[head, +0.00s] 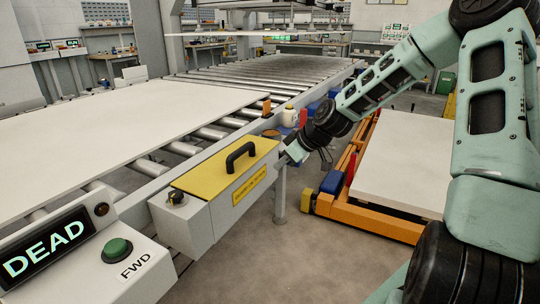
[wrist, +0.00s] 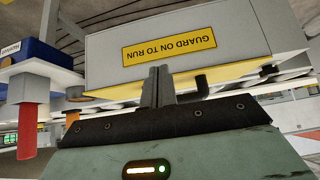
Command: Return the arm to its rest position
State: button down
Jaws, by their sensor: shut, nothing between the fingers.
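My gripper (head: 284,158) is at the end of my pale green arm, low beside the right end of the grey box with a yellow lid (head: 207,173). The lid has a black handle (head: 240,157). In the wrist view the two fingers (wrist: 158,86) are together with nothing between them. They overlap the box's grey face, with its upside-down yellow label "GUARD ON TO RUN" (wrist: 169,44). I cannot tell whether they touch the box. My arm reaches in from the right, stretched out and bent at the elbow.
A roller conveyor (head: 205,131) carries a large white board (head: 110,125) on the left. An orange cart (head: 375,222) with a pale slab (head: 405,165) stands below my arm. A panel reading "DEAD" (head: 45,248) with a green button (head: 117,250) is front left. Bare floor lies front centre.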

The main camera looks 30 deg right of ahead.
jog(key=shift+s+d+f, duration=0.2)
jog(key=shift+s+d, duration=0.05)
jog(key=shift+s, duration=0.3)
